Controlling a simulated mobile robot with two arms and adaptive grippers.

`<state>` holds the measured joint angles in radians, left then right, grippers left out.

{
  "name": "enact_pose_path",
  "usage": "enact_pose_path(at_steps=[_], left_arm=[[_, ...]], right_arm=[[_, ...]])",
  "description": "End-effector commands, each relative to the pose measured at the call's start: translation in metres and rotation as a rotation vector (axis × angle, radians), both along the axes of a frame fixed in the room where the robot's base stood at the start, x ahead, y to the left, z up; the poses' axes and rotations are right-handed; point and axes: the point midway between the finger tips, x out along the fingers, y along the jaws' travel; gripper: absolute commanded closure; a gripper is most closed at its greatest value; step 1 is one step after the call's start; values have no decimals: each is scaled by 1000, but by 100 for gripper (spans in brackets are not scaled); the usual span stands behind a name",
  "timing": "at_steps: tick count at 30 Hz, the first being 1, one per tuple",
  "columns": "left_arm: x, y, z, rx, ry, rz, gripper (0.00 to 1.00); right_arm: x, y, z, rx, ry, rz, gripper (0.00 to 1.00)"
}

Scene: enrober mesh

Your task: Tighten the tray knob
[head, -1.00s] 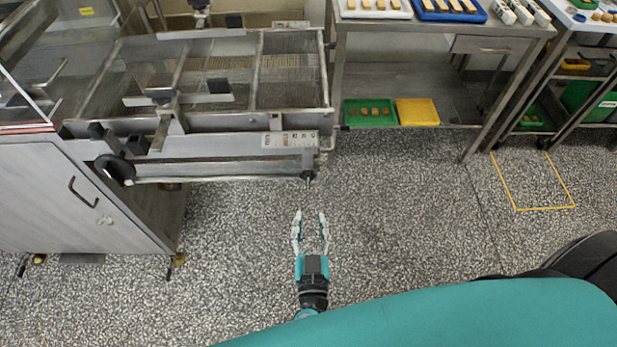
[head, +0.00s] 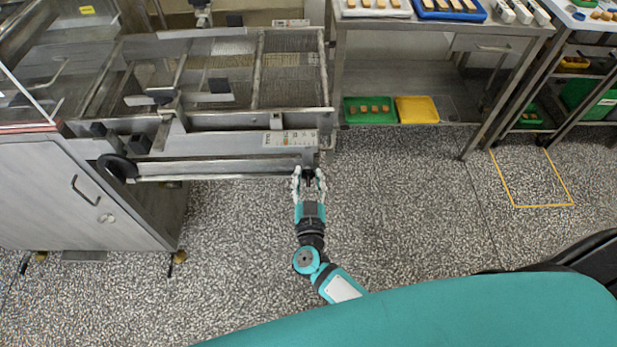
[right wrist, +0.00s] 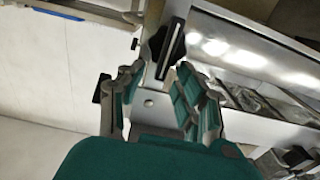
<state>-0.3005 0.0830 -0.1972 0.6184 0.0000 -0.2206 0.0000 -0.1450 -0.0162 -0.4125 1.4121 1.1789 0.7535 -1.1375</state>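The tray knob (head: 308,176) is a small dark knob at the right front corner of the enrober, below the ruler-like scale plate. My right gripper (head: 309,173) is open, with one finger on each side of the knob in the head view. In the right wrist view the black lobed knob (right wrist: 156,44) shows beyond the fingertips of my right gripper (right wrist: 159,76), beside a slotted metal piece (right wrist: 173,48). The fingers stand apart, and I cannot tell whether either touches the knob. My left gripper is not in view.
The enrober's mesh bed (head: 288,80) and its front rail (head: 225,168) lie just beyond the gripper. A black handwheel (head: 117,168) is at the left. A steel table (head: 440,32) with trays stands at the right. The floor (head: 410,210) between is clear.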

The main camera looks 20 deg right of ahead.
Motion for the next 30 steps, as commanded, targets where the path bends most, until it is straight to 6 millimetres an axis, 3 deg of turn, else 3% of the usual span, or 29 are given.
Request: enact_pose_path(at_steps=[1,8,20,30], left_arm=[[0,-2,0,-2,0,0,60],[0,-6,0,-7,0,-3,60],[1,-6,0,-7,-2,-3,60],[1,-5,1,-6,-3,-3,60]], right_arm=[[0,0,0,0,0,0,71],[0,0,0,0,0,0,100],[-1,0,0,23,-7,0,100],[-3,-6,-1,211,-59,-2,100]])
